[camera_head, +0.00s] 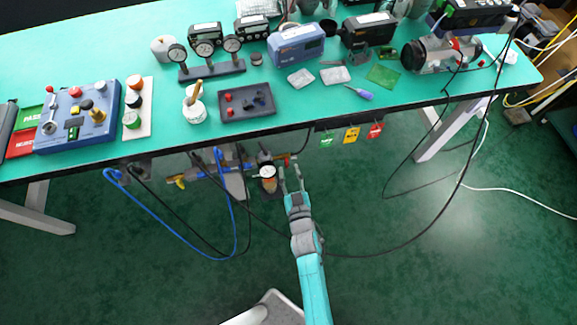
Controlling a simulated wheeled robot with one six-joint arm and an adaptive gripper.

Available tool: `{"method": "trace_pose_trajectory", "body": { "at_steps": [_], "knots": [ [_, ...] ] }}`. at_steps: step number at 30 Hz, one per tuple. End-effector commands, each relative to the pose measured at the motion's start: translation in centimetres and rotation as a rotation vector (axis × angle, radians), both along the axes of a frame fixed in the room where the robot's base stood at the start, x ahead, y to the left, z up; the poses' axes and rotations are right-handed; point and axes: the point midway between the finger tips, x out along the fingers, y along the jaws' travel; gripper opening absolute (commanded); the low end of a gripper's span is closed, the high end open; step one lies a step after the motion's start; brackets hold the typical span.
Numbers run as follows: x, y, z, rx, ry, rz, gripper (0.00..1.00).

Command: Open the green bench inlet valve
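The green-topped bench (330,105) runs across the view. Below its front edge hangs an air line assembly with a round gauge (267,171) and grey and blue fittings. At its left end is a small yellow lever (176,181), which looks like the inlet valve handle; its exact angle is too small to tell. No green valve handle can be made out there. My gripper (291,179) is just right of the gauge, below the bench edge. Its two fingers are spread apart, with nothing visible between them. It is well to the right of the yellow lever.
Blue hose (160,220) and black cables loop below the bench around the fittings. A long black cable (430,220) crosses the floor to the right. Green, yellow and red tags (351,135) hang at the front edge. The bench top is crowded with instruments. Open floor lies in front.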

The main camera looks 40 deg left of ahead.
Motion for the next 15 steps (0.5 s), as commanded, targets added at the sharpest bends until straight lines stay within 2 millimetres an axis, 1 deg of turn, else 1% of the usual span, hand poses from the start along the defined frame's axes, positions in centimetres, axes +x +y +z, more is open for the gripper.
{"method": "trace_pose_trajectory", "body": {
  "at_steps": [3, 6, 15],
  "knots": [
    [0.9, 1.0, 0.0, -0.001, -0.001, 0.000, 0.35],
    [1.2, 1.5, -0.1, -0.001, 0.001, 0.000, 0.35],
    [1.5, 1.7, 0.0, 0.000, 0.000, 0.000, 0.35]
  ]
}}
